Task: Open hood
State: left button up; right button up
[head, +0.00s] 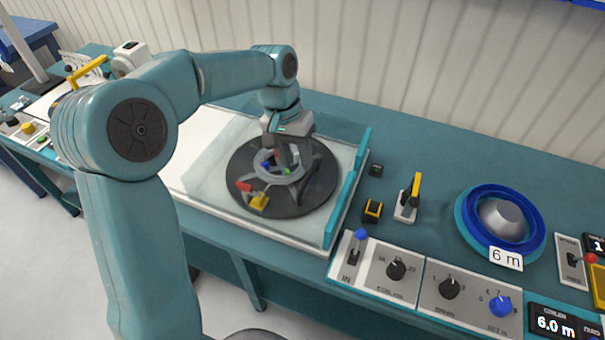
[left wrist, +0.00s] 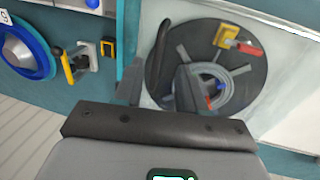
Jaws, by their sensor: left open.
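The hood looks like a clear cover over the dark round reel plate (head: 310,195), with a teal bar (head: 347,190) along its right side. The plate holds a grey cable coil, with red and yellow parts (head: 258,202) at its edge. My left gripper (head: 290,163) points down over the plate, open, with nothing seen between its fingers. In the left wrist view the plate (left wrist: 250,75) lies beyond my fingers (left wrist: 160,88), and the teal bar shows at their left. A dark curved piece (left wrist: 157,50) stands beside the plate; I cannot tell whether it is a handle. Contact is unclear. My right gripper is out of view.
A blue reel (head: 465,220) tagged "6 m" lies on the bench at right. A yellow-handled clamp (head: 409,200) and a yellow-black block (head: 373,210) stand between it and the hood. A control panel (head: 425,285) with knobs runs along the front edge. A corrugated wall closes the back.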

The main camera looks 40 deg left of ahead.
aim_at(304, 183)
pick_arm(q)
jog(key=f, duration=0.2)
jog(key=d+f, duration=0.1)
jog(key=f, duration=0.2)
jog(key=shift+f, duration=0.2)
jog(key=shift+w+d+f, duration=0.25)
jog(key=shift+f, duration=0.15)
jog(key=shift+s+a, duration=0.1)
jog(key=shift+s, duration=0.05)
jog(key=c, duration=0.3)
jog(key=shift+r, duration=0.1)
grip_shut()
